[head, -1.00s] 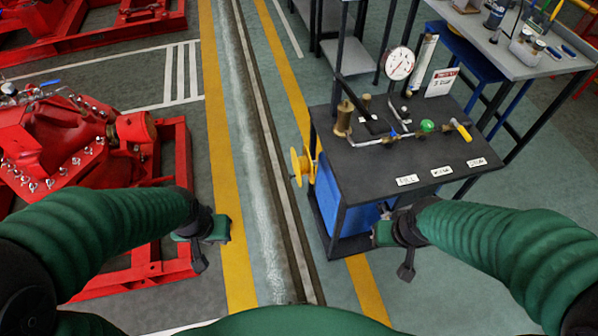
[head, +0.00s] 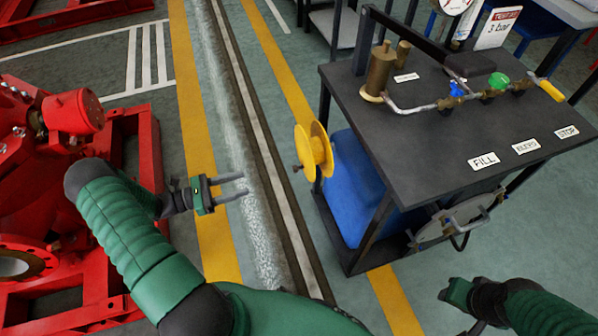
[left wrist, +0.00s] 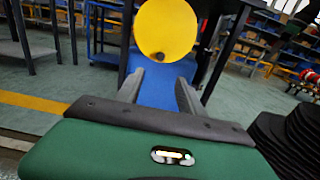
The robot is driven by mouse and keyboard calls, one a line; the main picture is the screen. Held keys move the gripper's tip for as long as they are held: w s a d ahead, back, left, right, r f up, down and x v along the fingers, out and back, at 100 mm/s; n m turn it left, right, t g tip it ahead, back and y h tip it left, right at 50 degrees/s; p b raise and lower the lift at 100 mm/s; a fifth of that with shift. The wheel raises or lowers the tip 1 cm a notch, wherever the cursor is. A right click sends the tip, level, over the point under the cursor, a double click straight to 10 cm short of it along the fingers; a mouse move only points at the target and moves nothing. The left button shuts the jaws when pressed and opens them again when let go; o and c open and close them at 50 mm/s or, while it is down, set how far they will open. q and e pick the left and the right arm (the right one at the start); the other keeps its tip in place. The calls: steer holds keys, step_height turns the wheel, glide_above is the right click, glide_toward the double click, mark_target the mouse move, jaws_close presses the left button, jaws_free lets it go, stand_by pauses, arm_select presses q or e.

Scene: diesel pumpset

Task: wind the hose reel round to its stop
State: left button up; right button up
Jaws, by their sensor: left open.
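The hose reel (head: 316,150) is a yellow spool on the left side of the test bench, beside a blue tank. A small dark knob (head: 299,167) sticks out from its near face. In the left wrist view the reel (left wrist: 166,28) is a yellow disc straight ahead, beyond the fingertips, with the knob low on its face. My left gripper (head: 243,187) is open and empty, its two fingers pointing right toward the reel with a clear gap between. My right gripper (head: 447,294) is at the lower right, apart from the bench; its fingers cannot be made out.
The dark bench top (head: 415,125) carries brass fittings, a green valve knob (head: 499,81) and labels. The blue tank (head: 352,190) stands under it. Red machinery (head: 75,150) is at the left. A floor channel (head: 262,160) runs between; the space before the reel is free.

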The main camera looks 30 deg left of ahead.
arm_select(q)
steer(key=b+x, duration=0.4)
steer(key=x, duration=1.1)
steer(key=shift+d, duration=0.2)
steer(key=shift+w+f, duration=0.1)
steer(key=shift+c, duration=0.2)
steer(key=shift+a, duration=0.1)
steer(key=shift+c, duration=1.1)
jaws_close()
